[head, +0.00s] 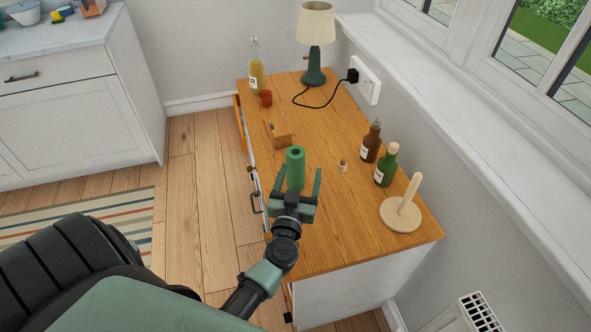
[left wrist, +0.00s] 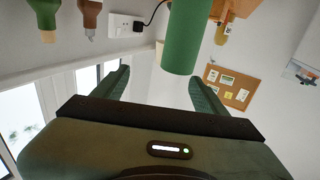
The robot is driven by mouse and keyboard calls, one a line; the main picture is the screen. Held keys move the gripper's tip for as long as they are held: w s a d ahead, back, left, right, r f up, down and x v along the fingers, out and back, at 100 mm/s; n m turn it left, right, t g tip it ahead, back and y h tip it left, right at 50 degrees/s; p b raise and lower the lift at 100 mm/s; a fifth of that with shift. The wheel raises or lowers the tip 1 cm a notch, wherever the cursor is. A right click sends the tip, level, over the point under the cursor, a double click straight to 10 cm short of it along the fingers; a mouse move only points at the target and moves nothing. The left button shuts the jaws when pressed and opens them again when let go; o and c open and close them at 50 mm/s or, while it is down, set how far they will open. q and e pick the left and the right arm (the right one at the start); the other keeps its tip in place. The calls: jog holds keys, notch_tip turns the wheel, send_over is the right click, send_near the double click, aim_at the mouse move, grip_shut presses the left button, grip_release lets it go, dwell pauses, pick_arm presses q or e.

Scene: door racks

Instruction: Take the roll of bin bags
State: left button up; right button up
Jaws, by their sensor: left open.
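The roll of bin bags (head: 295,163) is a green cylinder with a hole in its top end, standing upright on the wooden cabinet top. My left gripper (head: 299,180) is open, its two green fingers pointing at the roll, one to each side in the head view. In the left wrist view the roll (left wrist: 186,38) shows ahead between the open fingers (left wrist: 158,78), nearer the right one. No contact is visible, and the gripper's body hides the roll's lower part in the head view. My right gripper is not in view.
A wooden block (head: 281,137) stands just behind the roll, and a small corked jar (head: 342,166) to its right. Brown (head: 371,143) and green (head: 387,168) bottles and a wooden holder (head: 401,214) line the right side. A lamp (head: 315,40) stands behind. The front top is clear.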

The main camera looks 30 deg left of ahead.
aim_at(295, 163)
pick_arm(q)
jog(key=shift+s+a+f+n+g+y, duration=0.1)
jog(key=shift+a+f+n+g+y, duration=0.25)
jog(key=shift+a, duration=0.25)
jog(key=shift+a+f+n+g+y, duration=0.15)
jog(key=shift+a+f+n+y, duration=0.1)
jog(key=shift+a+y, duration=0.3)
jog(key=x, duration=0.5)
jog(key=b+x, duration=0.1)
jog(key=x, duration=0.1)
jog(key=shift+w+f, duration=0.25)
grip_shut()
